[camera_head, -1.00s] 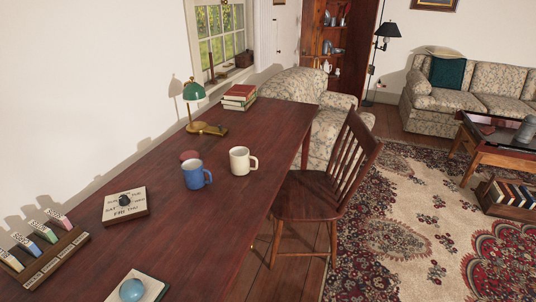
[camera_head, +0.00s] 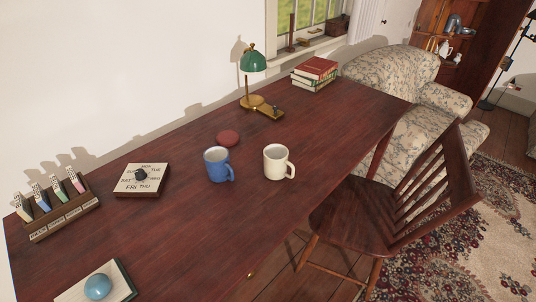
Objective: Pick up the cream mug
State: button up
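The cream mug (camera_head: 276,162) stands upright on the dark red wooden desk (camera_head: 190,240), near its middle. Its handle points to the right. A blue mug (camera_head: 216,165) stands just to its left, a small gap apart, with its handle to the right. My gripper is not in view.
A green-shaded brass lamp (camera_head: 253,62) and stacked books (camera_head: 314,73) stand farther back. A day dial (camera_head: 142,179), a card rack (camera_head: 58,208) and a blue ball (camera_head: 97,287) lie left. A wooden chair (camera_head: 390,220) stands at the desk's right side.

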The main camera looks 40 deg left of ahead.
aim_at(276, 162)
jog(key=u, duration=0.7)
jog(key=i, duration=0.85)
jog(key=u, duration=0.9)
jog(key=i, duration=0.2)
jog(key=u, duration=0.25)
